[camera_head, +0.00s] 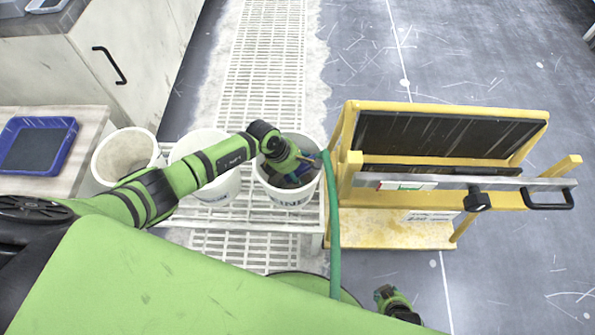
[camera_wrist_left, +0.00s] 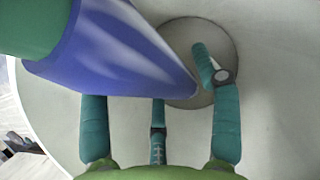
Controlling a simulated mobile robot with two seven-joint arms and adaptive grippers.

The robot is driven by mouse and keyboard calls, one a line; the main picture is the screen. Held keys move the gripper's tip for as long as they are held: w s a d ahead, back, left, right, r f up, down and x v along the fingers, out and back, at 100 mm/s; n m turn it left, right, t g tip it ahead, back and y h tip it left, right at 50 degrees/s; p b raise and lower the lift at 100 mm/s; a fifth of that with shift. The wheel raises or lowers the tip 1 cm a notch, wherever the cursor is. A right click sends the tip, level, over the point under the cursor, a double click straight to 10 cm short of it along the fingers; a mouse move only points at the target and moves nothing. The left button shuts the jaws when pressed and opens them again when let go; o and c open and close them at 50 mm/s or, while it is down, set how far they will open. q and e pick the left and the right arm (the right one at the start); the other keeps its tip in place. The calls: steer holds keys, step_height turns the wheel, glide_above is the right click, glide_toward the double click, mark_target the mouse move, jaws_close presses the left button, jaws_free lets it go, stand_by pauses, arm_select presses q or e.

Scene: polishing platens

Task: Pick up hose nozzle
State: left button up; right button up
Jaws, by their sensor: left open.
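The hose nozzle (camera_wrist_left: 120,55) is a blue-violet taper on a green hose end. In the left wrist view it slants from upper left to the middle, large and close. In the head view a small blue part of it (camera_head: 306,171) shows inside the right white bucket (camera_head: 288,199), partly hidden by my arm. My left gripper (camera_head: 291,178) reaches down into this bucket. Its teal fingers also show in the left wrist view (camera_wrist_left: 150,82), spread apart, with the nozzle crossing in front of the left finger's tip. I cannot tell whether they touch it.
A green hose (camera_head: 335,230) hangs between the bucket and a yellow cart (camera_head: 390,228) with dark panels. Two more white buckets (camera_head: 156,160) (camera_head: 218,193) stand to the left on a white grating. A blue tray (camera_head: 70,150) lies on a bench.

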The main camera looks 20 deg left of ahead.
arm_select(q)
steer(key=shift+f, duration=0.15)
arm_select(e)
steer(key=shift+f, duration=0.1)
arm_select(q)
steer(key=shift+c, duration=0.4)
steer(key=c, duration=1.1)
